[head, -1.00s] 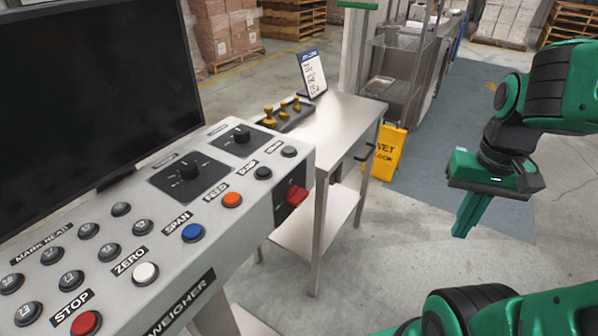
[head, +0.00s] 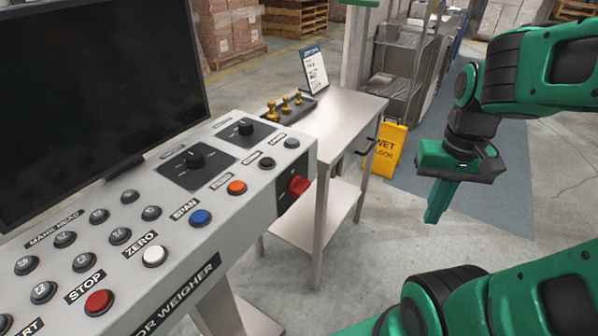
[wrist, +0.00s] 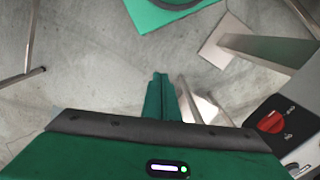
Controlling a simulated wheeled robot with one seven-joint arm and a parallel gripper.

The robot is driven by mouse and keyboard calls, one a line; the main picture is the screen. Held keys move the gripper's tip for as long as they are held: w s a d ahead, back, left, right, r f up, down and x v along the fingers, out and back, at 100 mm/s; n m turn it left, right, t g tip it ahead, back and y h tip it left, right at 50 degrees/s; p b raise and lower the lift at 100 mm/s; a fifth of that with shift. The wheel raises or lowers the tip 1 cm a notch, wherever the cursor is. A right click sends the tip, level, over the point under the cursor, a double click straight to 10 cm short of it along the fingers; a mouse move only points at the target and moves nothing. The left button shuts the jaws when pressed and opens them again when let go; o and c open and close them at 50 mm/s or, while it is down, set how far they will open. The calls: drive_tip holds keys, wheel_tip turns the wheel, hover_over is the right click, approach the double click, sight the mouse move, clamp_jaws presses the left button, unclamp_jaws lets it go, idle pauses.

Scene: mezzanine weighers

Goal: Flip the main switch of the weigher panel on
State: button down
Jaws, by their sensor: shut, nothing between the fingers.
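The weigher panel (head: 135,262) is a grey sloped console at the left of the head view. Its main switch (head: 299,185) is a red rotary handle on a black plate on the panel's right end face. In the wrist view the red switch (wrist: 271,122) sits on its black plate at the lower right, with small white marks around it that I cannot read. My gripper (head: 432,218) is green, points down, and is shut and empty. It is well to the right of the switch, apart from it. Its fingers (wrist: 161,80) are together in the wrist view.
A steel table (head: 345,110) with brass weights (head: 286,107) and a small sign (head: 314,70) stands behind the panel. A yellow wet-floor sign (head: 384,150) stands beside it. A dark monitor (head: 95,95) rises behind the panel. Floor between panel and gripper is open.

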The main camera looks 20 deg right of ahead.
wheel_tip(320, 180, up, 12)
drive_tip(key=m, duration=0.4)
hover_over(306, 182)
wheel_tip(306, 182, down, 14)
drive_tip(key=shift+f, duration=0.1)
